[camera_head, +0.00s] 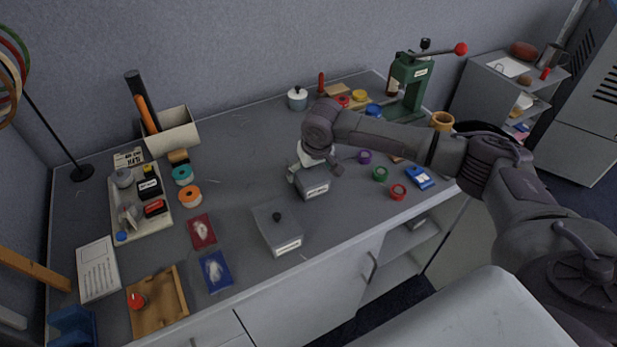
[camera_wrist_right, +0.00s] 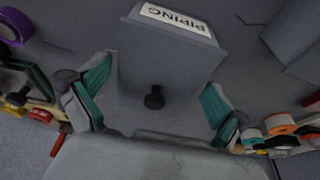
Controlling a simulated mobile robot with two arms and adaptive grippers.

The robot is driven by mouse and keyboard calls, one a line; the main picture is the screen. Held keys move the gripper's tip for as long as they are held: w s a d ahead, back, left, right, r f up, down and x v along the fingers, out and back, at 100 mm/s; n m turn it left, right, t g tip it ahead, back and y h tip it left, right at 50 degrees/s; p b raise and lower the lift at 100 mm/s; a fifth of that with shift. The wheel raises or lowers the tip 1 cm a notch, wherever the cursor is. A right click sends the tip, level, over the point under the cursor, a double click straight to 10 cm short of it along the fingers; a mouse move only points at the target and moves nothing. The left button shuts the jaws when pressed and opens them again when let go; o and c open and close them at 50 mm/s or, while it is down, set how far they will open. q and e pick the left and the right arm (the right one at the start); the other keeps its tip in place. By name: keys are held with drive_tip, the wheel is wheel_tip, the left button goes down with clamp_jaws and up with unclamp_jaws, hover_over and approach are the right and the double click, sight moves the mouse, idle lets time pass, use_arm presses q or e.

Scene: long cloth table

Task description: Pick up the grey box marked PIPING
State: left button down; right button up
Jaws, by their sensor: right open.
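The grey box marked PIPING (camera_head: 314,187) sits on the grey table, with its white label facing the front edge. In the right wrist view the box (camera_wrist_right: 168,60) shows its label upside down and a dark round knob on its lid. My right gripper (camera_head: 315,170) is over the box from above in the head view. In the wrist view its two teal-padded fingers (camera_wrist_right: 155,98) are open, one on each side of the box, with gaps visible. I cannot tell how far down the fingers reach. My left gripper is not in view.
A second grey lidded box (camera_head: 277,230) stands to the left, near the front edge. Coloured rolls, including a purple one (camera_head: 364,157) and a green one (camera_head: 380,174), lie to the right. A green press (camera_head: 408,82) stands behind.

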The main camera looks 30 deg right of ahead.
sight(310, 170)
drive_tip(key=x, duration=0.2)
drive_tip(key=shift+f, duration=0.3)
drive_tip(key=shift+w+d+f, duration=0.1)
drive_tip(key=shift+w+f, duration=0.05)
drive_tip(key=shift+f, duration=0.1)
drive_tip(key=c, duration=1.2)
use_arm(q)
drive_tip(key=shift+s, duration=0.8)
use_arm(e)
drive_tip(key=shift+c, duration=0.2)
drive_tip(key=shift+r, duration=0.1)
